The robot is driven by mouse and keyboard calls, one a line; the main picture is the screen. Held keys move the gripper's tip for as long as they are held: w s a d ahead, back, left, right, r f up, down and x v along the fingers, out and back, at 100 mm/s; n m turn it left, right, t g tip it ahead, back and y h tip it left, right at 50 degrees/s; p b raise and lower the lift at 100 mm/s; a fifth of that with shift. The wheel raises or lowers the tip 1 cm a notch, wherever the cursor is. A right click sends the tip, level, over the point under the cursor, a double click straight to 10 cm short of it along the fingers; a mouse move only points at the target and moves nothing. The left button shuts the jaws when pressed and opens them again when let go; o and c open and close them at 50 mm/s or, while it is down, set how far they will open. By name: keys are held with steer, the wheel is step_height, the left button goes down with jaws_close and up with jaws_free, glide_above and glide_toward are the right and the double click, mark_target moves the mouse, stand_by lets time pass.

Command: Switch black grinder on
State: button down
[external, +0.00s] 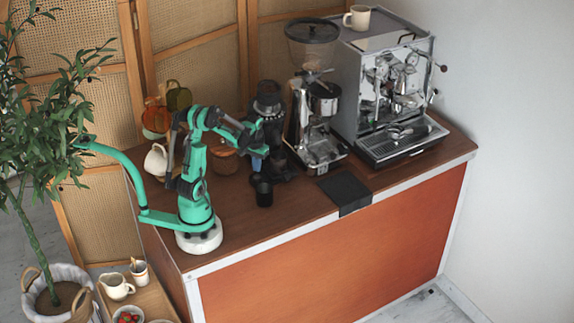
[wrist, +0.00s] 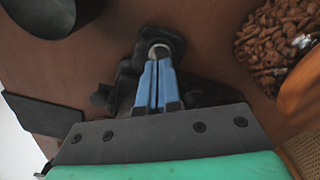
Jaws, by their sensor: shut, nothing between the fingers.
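The black grinder (external: 267,104) stands upright on the wooden counter, left of the silver grinder, in the external view. My gripper (external: 258,164) is at its lower front left side, with the blue fingers pointing down. In the wrist view the blue fingers (wrist: 157,84) are together and empty. Their tips are at a black part (wrist: 173,42) with a small round silver piece, which looks like part of the black grinder. I cannot tell whether they touch it. The fingers and gripper body hide much of that part, and the switch's state cannot be made out.
A black cup (external: 264,191) stands just in front of my gripper. A silver grinder (external: 318,125) and an espresso machine (external: 390,90) are to the right. A black mat (external: 345,190) lies at the front edge. Coffee beans (wrist: 268,43) show close by in the wrist view.

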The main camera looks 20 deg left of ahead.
mark_target(257, 175)
steer(key=shift+f, duration=1.2)
stand_by(1.4)
steer(key=shift+r, duration=2.75)
steer(key=shift+a+r, duration=0.15)
steer(key=s+a+r+n+t, duration=0.3)
steer(key=a+r+t, duration=0.2)
steer(key=a+t, duration=0.2)
steer(key=shift+s+a+r, duration=0.15)
steer(key=shift+a, duration=1)
